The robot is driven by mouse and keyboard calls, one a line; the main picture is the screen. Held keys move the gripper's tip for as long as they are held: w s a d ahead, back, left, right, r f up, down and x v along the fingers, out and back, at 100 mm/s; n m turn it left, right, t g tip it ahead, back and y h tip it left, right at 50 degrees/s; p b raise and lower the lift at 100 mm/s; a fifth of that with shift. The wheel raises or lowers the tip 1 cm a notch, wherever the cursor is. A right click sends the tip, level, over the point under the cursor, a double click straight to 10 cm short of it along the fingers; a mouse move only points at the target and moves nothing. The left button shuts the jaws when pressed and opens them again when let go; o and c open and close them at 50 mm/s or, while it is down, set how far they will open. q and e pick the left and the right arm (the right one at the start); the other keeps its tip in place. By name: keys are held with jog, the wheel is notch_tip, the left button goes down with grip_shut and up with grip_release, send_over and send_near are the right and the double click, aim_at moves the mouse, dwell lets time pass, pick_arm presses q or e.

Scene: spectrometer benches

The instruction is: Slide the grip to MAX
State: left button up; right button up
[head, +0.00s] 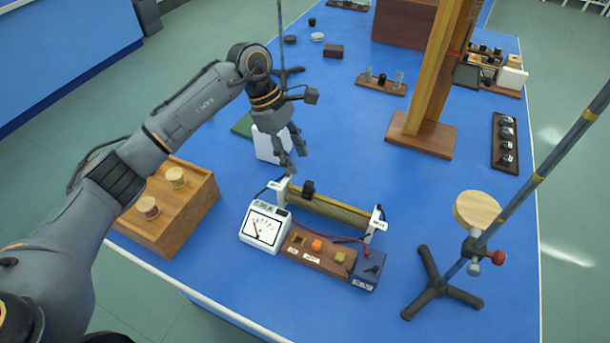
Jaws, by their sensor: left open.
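The rheostat (335,209) is a long wound coil between two white end posts on the blue bench. Its grip (308,187) is a small black block on the rail, nearer the left end post (278,190) than the right end post (376,224). Small labels sit at both ends, too small to read surely. My left gripper (294,160) is open and points down, empty, above and a little left of the grip, apart from it. My right gripper is not in view.
A white meter (265,226), a wooden switch board (317,252) and a blue box (367,271) stand in front of the rheostat, joined by wires. A wooden box (172,208) is left, a tripod stand (440,289) right. A wooden post base (421,134) stands behind.

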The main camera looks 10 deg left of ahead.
aim_at(307, 183)
pick_arm(q)
jog(key=p+x, duration=0.1)
jog(key=x, duration=0.6)
jog(key=shift+p, duration=0.35)
jog(key=shift+d+f, duration=0.15)
jog(key=shift+f, duration=0.4)
jog(key=c, duration=0.8)
grip_shut()
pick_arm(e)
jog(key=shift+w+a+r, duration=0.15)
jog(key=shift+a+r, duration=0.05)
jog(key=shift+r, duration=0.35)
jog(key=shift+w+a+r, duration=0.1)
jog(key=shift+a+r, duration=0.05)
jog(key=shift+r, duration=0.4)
